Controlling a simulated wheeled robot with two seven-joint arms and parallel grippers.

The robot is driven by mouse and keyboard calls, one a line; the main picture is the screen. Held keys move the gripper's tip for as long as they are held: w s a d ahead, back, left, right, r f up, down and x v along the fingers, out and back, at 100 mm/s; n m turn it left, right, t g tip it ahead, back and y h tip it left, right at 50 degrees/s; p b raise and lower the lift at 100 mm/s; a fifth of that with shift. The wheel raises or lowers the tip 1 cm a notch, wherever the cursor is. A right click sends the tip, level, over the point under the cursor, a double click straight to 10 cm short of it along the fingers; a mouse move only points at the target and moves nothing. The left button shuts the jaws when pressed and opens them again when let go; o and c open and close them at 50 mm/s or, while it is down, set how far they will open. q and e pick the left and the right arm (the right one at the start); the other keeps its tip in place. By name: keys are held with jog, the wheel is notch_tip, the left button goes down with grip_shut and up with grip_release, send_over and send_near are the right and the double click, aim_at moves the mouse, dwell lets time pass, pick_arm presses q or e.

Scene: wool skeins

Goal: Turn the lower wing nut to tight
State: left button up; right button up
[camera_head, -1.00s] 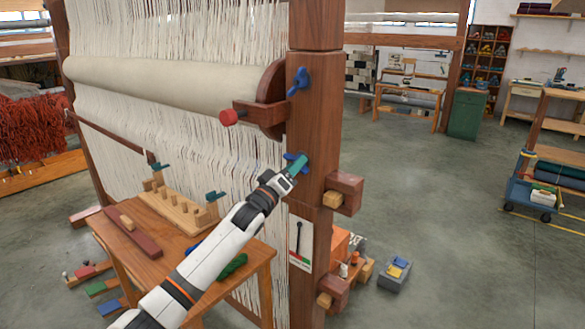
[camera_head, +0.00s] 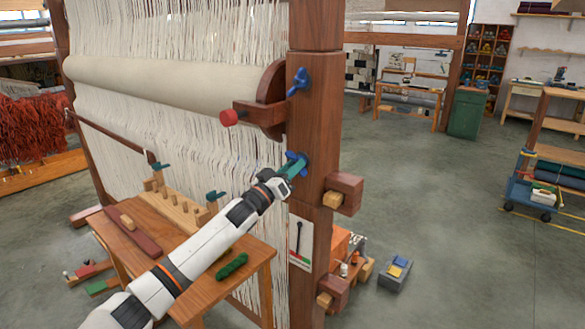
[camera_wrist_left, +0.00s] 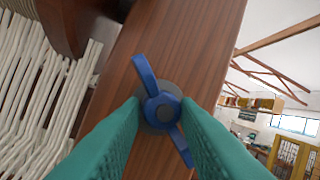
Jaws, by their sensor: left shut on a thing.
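The lower wing nut is blue and sits on the front of the loom's dark wooden post; it shows in the left wrist view (camera_wrist_left: 145,72), its wings slanting from upper left to lower right. In the head view the lower wing nut (camera_head: 289,155) is partly hidden by my fingers. My left gripper (camera_head: 297,166) has green fingers, one on each side of the nut's hub, and is shut on it. The upper wing nut (camera_head: 298,81) is blue, higher on the same post, and apart from my gripper. My right gripper is not in view.
A red-ended wooden arm (camera_head: 229,117) juts from the loom above my left arm. Wooden blocks (camera_head: 346,184) stick out right of the post. A small table (camera_head: 262,256) with a peg rack and a green skein (camera_head: 232,265) lies below my arm.

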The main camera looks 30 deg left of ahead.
pick_arm(q)
jog(key=m, duration=0.1)
jog(key=m+h, duration=0.1)
jog(key=m, duration=0.1)
jog(key=m+h+p, duration=0.1)
jog(key=m, duration=0.1)
jog(key=shift+a+r+g, duration=0.2)
jog(key=shift+r+g, duration=0.1)
jog(key=m+g+h+p, duration=0.1)
jog(key=m+p, duration=0.1)
jog(key=m, duration=0.2)
jog(key=shift+r+m, duration=0.1)
jog(key=shift+m, duration=0.3)
jog(key=m+p, duration=0.1)
jog(key=m, duration=0.2)
jog(key=m+g+h+p, duration=0.1)
jog(key=m+p, duration=0.1)
jog(key=shift+a+r+m+g, duration=0.1)
jog(key=shift+r+m+g, duration=0.05)
jog(key=shift+m+g, duration=0.2)
jog(key=shift+m+g+p, duration=0.55)
jog(key=shift+m+p, duration=0.25)
jog(key=shift+m, duration=0.75)
jog(key=o, duration=1)
jog(key=shift+c, duration=0.2)
